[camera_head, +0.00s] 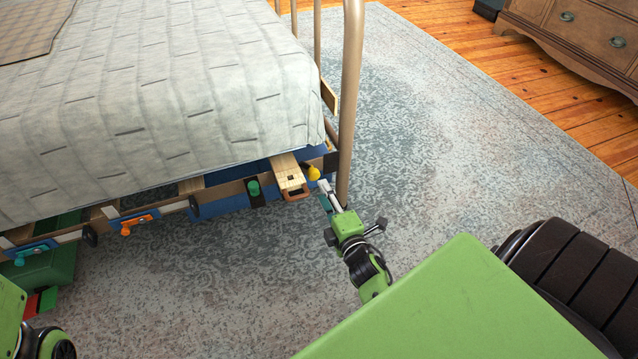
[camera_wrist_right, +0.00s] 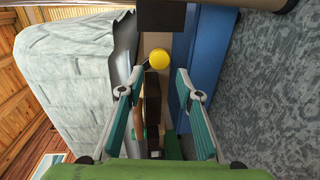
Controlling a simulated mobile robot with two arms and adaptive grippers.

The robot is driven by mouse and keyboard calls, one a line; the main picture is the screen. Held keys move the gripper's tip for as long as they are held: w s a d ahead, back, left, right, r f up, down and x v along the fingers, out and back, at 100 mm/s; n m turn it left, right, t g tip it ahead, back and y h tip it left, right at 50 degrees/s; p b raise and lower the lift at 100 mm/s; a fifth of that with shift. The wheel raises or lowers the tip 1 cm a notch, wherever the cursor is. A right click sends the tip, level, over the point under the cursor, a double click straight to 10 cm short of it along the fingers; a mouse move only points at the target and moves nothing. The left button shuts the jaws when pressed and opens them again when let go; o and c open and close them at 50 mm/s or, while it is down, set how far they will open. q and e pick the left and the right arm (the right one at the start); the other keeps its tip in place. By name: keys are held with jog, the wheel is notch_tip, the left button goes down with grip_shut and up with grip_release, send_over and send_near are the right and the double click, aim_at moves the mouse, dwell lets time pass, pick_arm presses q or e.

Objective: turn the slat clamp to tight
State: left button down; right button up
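A yellow ball knob (camera_head: 313,173) sits at the bed frame's near corner, beside the end of a pale wooden slat (camera_head: 288,170); I take it for the slat clamp's handle. In the right wrist view the yellow knob (camera_wrist_right: 160,56) has a thin dark stem and lies ahead, between the lines of the two fingers. My right gripper (camera_head: 327,190) is just right of and below the knob, near the bedpost. In the wrist view the right gripper (camera_wrist_right: 154,82) is open, with no contact on the knob visible.
The bedpost (camera_head: 349,100) stands close to my right gripper. A green knob (camera_head: 254,188) and orange handles (camera_head: 137,222) sit along the bed's side rail. A green box (camera_head: 48,268) is under the bed at left. The rug (camera_head: 470,150) is clear.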

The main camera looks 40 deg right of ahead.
jog(key=v, duration=0.5)
jog(key=shift+s, duration=0.4)
